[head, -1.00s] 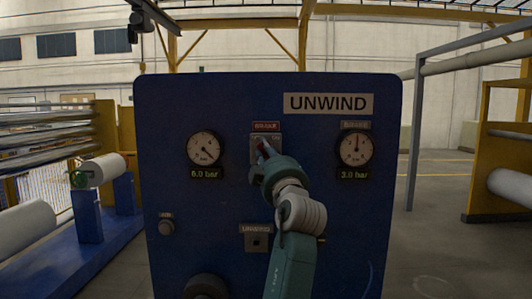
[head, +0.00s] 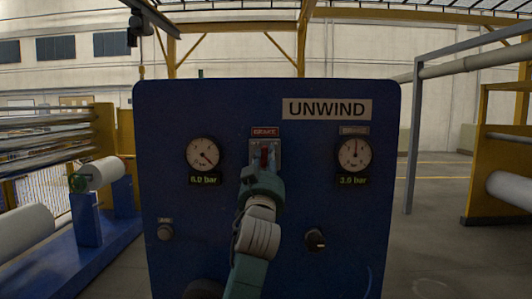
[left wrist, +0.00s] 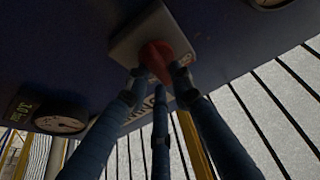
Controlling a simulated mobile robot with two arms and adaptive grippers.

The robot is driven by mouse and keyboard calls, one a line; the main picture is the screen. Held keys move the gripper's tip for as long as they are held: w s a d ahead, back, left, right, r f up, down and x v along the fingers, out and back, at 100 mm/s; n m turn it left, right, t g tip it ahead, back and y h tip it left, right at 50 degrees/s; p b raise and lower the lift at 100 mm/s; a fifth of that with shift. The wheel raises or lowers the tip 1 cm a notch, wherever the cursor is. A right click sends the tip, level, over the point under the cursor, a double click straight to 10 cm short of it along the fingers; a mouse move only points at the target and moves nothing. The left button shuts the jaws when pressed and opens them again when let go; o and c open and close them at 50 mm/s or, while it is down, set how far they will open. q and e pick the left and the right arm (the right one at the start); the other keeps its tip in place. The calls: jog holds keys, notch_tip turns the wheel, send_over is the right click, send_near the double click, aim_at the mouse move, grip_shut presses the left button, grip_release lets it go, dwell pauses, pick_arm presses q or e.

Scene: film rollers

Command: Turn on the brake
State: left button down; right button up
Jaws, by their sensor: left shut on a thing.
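The brake switch is a grey plate (head: 254,152) with a red lever (head: 264,155) under a red label on the blue UNWIND panel (head: 220,110). In the head view the lever stands about upright. My left gripper (head: 264,174) is at the lower part of the plate, below the lever's top. In the left wrist view the fingers (left wrist: 158,76) close around the red lever (left wrist: 155,55), with the grey plate (left wrist: 130,45) behind it. My left gripper is shut on the lever. My right gripper is not in view.
Pressure gauges sit left (head: 202,153) and right (head: 354,153) of the switch. An air knob (head: 165,232) is lower left and a black knob (head: 316,239) lower right. White rollers (head: 103,171) stand at the left. The floor right of the panel is open.

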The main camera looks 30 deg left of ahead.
pick_arm(q)
jog(key=m+h+p, duration=0.2)
jog(key=m, duration=0.2)
jog(key=m+t+h+p, duration=0.1)
jog(key=m+h+p, duration=0.1)
jog(key=m+p, duration=0.1)
jog(key=shift+m, duration=0.7)
jog(key=shift+f+m+h+p, duration=0.25)
jog(key=shift+m+h+p, duration=0.45)
jog(key=shift+m+p, duration=0.4)
jog(key=c, duration=1.5)
grip_release()
jog(key=v, duration=1.2)
